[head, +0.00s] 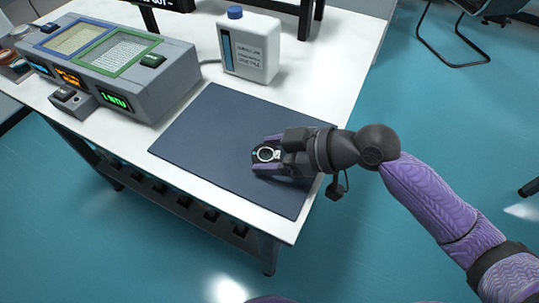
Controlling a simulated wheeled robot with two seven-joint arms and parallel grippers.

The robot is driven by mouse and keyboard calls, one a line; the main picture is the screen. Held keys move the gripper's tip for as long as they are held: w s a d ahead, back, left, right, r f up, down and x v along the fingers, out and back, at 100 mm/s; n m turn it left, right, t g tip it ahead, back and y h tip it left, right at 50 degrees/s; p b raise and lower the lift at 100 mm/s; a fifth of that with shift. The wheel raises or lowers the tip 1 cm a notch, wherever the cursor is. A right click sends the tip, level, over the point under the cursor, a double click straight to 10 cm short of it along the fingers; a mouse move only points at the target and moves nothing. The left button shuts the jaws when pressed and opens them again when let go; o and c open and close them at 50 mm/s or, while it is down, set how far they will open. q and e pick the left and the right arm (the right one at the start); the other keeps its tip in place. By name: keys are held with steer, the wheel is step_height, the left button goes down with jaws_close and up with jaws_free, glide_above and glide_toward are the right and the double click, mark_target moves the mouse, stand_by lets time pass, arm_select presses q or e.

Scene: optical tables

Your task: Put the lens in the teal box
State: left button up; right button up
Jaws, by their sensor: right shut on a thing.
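A small round lens (266,155) with a pale rim is between the fingers of my right gripper (268,154). The right gripper is shut on it, low over the dark mat (205,135); I cannot tell whether the lens touches the mat. I cannot make out a separate teal box. The grey instrument unit at the back left has a green-framed panel or tray (128,66) and a blue-framed one (92,24) on its top. My left gripper is not in view.
The grey instrument unit (175,85) with lit displays stands on the white table (190,22). A white bottle with a blue cap (249,52) stands behind the mat. A small grey switch box (73,101) sits in front of the unit. Much of the mat is clear.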

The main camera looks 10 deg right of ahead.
steer(key=o, duration=0.8)
steer(key=shift+f, duration=0.2)
steer(key=o, duration=0.4)
steer(key=shift+r, duration=0.15)
